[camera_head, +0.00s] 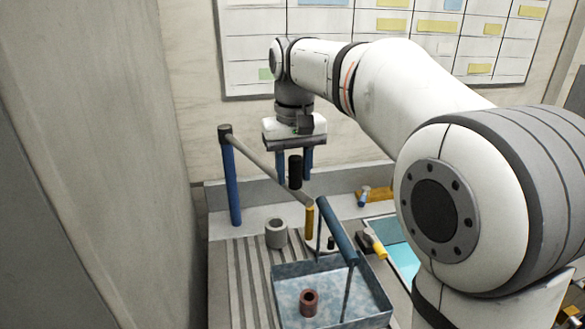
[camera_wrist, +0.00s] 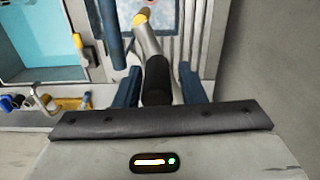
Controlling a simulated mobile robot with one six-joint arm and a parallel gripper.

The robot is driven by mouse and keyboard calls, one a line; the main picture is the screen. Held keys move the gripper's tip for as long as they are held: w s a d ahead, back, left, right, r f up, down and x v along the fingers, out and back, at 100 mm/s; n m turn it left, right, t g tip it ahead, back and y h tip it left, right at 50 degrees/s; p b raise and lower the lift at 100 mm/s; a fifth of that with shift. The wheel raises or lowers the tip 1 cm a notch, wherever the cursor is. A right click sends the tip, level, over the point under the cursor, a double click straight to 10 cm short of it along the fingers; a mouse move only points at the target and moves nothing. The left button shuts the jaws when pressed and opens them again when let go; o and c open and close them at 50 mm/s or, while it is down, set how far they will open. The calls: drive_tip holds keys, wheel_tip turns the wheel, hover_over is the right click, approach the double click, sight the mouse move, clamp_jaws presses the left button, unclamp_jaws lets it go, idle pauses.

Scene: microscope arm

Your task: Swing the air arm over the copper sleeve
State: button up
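The air arm (camera_head: 265,160) is a grey tube reaching from a blue post (camera_head: 232,180) at the left toward the tray, with a yellow nozzle (camera_head: 309,222) hanging at its free end. A black upright handle (camera_head: 295,172) stands on the tube. My gripper (camera_head: 295,179) points down with its blue fingers on both sides of this handle. In the wrist view the handle (camera_wrist: 157,80) sits between the fingers, with gaps visible at both sides. The copper sleeve (camera_head: 309,302) stands in the blue tray, nearer the camera than the nozzle. The nozzle is not over it.
The blue tray (camera_head: 377,303) has a raised dark blue carrying bar (camera_head: 337,232). A grey sleeve (camera_head: 276,233) stands on the ribbed board (camera_head: 240,285). A teal-lined tray (camera_head: 400,259) and a yellow-black tool (camera_head: 372,244) lie to the right. A grey wall (camera_head: 110,160) bounds the left.

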drive_tip(key=shift+o, duration=1)
wheel_tip(320, 180, up, 8)
drive_tip(key=shift+f, duration=0.1)
